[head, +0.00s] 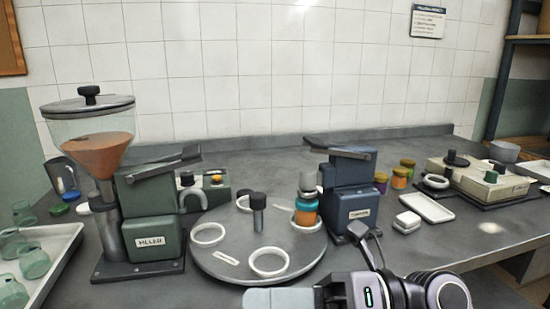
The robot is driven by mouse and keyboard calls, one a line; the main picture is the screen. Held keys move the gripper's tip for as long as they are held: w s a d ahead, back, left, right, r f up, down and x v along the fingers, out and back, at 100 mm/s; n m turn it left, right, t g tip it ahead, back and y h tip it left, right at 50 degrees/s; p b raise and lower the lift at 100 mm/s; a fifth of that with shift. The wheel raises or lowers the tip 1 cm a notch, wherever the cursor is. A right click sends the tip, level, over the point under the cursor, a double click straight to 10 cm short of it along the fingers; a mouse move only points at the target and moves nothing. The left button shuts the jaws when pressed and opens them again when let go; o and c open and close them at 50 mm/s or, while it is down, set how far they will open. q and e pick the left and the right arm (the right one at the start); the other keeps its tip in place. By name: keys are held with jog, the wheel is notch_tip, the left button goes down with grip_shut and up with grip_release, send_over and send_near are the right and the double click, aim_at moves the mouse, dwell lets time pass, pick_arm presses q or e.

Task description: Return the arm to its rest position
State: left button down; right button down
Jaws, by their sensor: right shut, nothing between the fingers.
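My right gripper (262,299) is at the bottom edge of the head view, with my right arm coming in from the lower right. Its fingers are shut and empty, partly cut off by the frame. It is in front of the round grey turntable (215,262). My left gripper is not in view.
The green filler (150,205) with its orange-filled hopper (100,150) stands left of the turntable. A tray of empty glass jars (62,240) is at far left. Right of the capper are several lidded jars (400,177), a white tray (427,208) and a beige machine (478,182). Bare counter lies front right.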

jog(key=w+d+f+m+t+h+p, duration=0.1)
jog(key=w+d+f+m+t+h, duration=0.2)
jog(key=m+t, duration=0.5)
jog(key=w+d+f+m+t+h+p, duration=0.25)
jog(key=d+m+t, duration=0.25)
jog(key=m, duration=0.6)
jog(key=w+d+f+m+t+h+p, duration=0.1)
jog(key=w+d+f+m+t, duration=0.2)
jog(key=m+t, duration=0.5)
jog(key=s+d+f+m+g+h+p, duration=0.1)
jog(key=s+d+f+m+g+h, duration=0.2)
jog(key=f, duration=0.5)
jog(key=s+d+f+m+g+h, duration=0.3)
jog(key=s+f+m, duration=0.3)
jog(key=f, duration=0.2)
jog(key=s+d+f+m+g+h+p, duration=0.1)
jog(key=s+d+f+m+g+h, duration=0.2)
jog(key=f, duration=0.5)
jog(key=shift+s+d+m+g+h+p, duration=0.35)
jog(key=shift+s+m+h, duration=0.2)
jog(key=shift+s+m, duration=0.55)
